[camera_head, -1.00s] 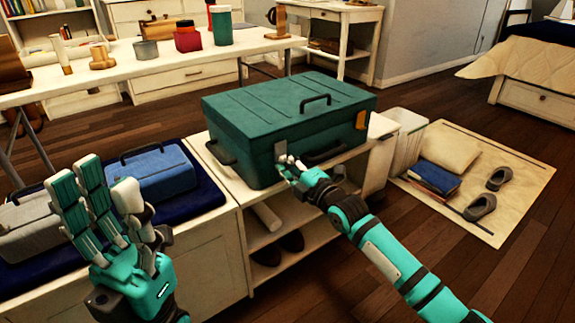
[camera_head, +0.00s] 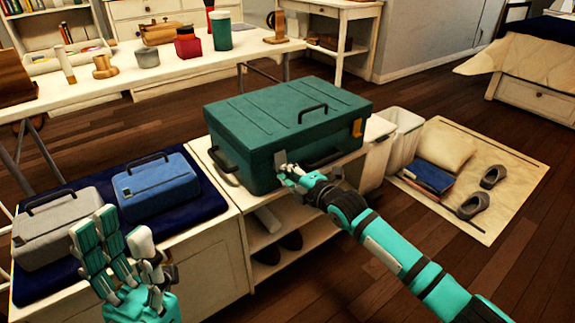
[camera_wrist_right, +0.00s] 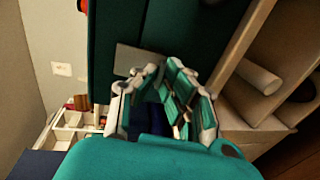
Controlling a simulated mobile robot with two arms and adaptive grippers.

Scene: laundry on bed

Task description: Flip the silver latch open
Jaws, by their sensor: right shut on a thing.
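A gold latch (camera_head: 357,128) sits at the front's right end. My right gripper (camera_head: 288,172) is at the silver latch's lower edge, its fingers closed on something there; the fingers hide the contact. My left gripper (camera_head: 112,250) is raised at the lower left, fingers spread, empty, away from the case.
A blue case (camera_head: 158,186) and a grey case (camera_head: 57,228) lie on a navy cushion at the left. A white bin (camera_head: 405,140) stands right of the shelf unit. A long table (camera_head: 130,75) with cups stands behind. Floor at lower right is clear.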

